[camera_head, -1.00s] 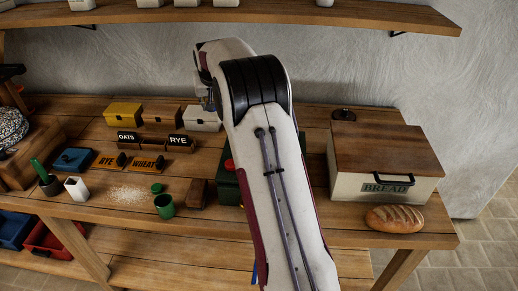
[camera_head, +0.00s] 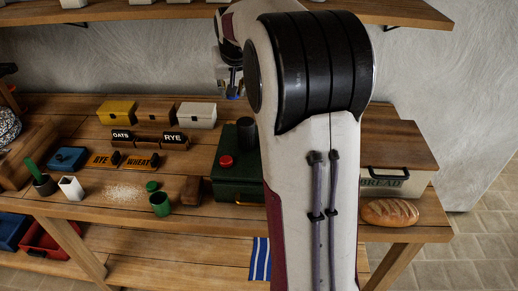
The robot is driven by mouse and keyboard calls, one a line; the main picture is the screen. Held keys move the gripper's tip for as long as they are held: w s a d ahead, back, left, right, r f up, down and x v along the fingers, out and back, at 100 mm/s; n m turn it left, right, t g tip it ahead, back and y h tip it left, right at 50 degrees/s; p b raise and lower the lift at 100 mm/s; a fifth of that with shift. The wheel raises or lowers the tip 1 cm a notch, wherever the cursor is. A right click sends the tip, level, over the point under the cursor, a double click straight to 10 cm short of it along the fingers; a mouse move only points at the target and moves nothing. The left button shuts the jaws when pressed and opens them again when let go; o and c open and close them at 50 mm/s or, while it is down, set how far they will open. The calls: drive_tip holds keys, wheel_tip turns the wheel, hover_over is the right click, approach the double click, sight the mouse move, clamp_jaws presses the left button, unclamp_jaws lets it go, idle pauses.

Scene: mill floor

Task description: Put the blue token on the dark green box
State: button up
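The dark green box (camera_head: 238,190) stands on the table in the middle, partly hidden by my arm. A red round piece (camera_head: 226,161) and a dark cylinder (camera_head: 246,133) show on or by its top. My gripper (camera_head: 236,92) is raised behind and above the box, small and partly hidden by my arm. A small blue patch, which looks like the blue token (camera_head: 242,91), shows at its fingertips, and the fingers seem shut on it. No other blue token shows on the table.
Yellow, brown and white boxes (camera_head: 197,115) stand at the back left, with label signs (camera_head: 138,161) before them. The bread box (camera_head: 398,184) and a loaf (camera_head: 390,213) are on the right. A shelf runs above.

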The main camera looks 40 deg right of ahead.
drive_tip(key=s+a, duration=0.2)
drive_tip(key=s, duration=0.5)
hover_over(246, 162)
drive_tip(key=s+a, duration=0.1)
drive_tip(key=s, duration=0.1)
wheel_tip(246, 162, down, 5)
drive_tip(key=shift+f, duration=0.1)
drive_tip(key=shift+f, duration=3.05)
drive_tip(key=shift+f, duration=1.85)
drive_tip(key=shift+f, duration=0.2)
